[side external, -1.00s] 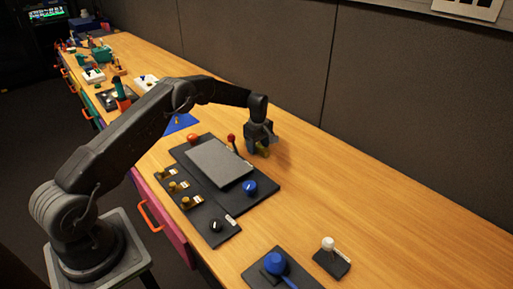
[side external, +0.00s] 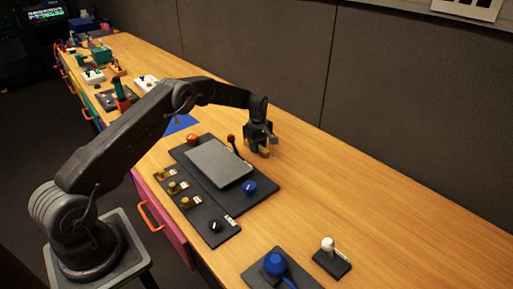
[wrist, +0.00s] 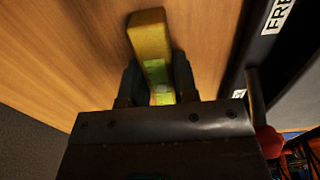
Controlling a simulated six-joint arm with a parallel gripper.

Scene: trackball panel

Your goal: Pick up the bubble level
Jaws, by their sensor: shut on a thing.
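The bubble level is a small yellow bar with a bright green-yellow vial; it shows in the wrist view (wrist: 150,38), sticking out past the fingers. In the side view only a little of the yellow level (side external: 264,153) shows beneath my gripper. My gripper (wrist: 158,82) is shut on the level, with one dark finger on each side of it. In the side view my gripper (side external: 258,145) is over the wooden table just behind the panel. I cannot tell whether the level still touches the table.
The dark panel (side external: 214,215) with a grey plate (side external: 219,163), red-knobbed lever (side external: 232,139), blue knob (side external: 249,187) and yellow switches lies close by my gripper. A white-knobbed joystick (side external: 328,244) and a blue ball device (side external: 275,263) stand in front. Bare table (side external: 370,200) lies to the right.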

